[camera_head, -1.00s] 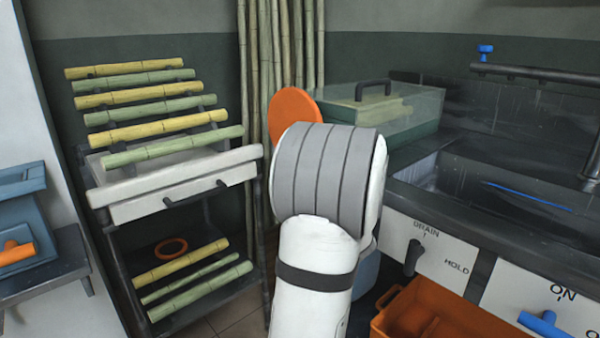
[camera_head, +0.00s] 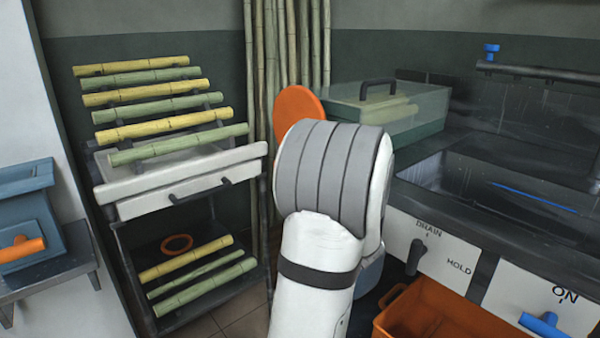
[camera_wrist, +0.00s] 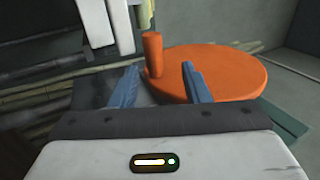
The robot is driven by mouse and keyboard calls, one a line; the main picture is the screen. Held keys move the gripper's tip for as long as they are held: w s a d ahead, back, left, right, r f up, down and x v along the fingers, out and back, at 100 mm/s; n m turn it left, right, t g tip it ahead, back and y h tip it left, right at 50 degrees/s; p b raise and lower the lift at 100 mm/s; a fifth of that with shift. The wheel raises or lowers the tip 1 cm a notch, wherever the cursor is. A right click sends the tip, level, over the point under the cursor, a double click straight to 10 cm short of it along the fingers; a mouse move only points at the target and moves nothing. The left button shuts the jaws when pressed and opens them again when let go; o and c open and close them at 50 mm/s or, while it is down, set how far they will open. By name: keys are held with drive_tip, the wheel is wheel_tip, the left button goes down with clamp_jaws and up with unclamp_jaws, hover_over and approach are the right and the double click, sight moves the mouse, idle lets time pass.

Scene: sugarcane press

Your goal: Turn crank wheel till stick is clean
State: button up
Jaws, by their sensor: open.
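The crank wheel (camera_wrist: 215,75) is an orange disc lying beyond my fingers in the wrist view, with an upright orange handle peg (camera_wrist: 153,52) near its left edge. My gripper (camera_wrist: 160,68) is open, with its two blue fingers on either side of the peg in the picture. I cannot tell whether either finger touches it. In the head view, an orange disc (camera_head: 296,108) shows partly behind my arm, which hides my gripper there. A yellowish piece of cane (camera_wrist: 140,14) shows at the top of the wrist view, beside a white block. Whether it is clean cannot be told.
A rack (camera_head: 180,186) with several yellow and green canes stands at the left. A sink (camera_head: 480,185) with a DRAIN/HOLD lever (camera_head: 415,256) is at the right, above an orange crate (camera_head: 440,310). A clear-lidded box (camera_head: 390,105) stands behind. A blue-grey container (camera_head: 28,205) is at far left.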

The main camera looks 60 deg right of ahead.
drive_tip(key=p+v, duration=0.1)
drive_tip(key=v, duration=0.5)
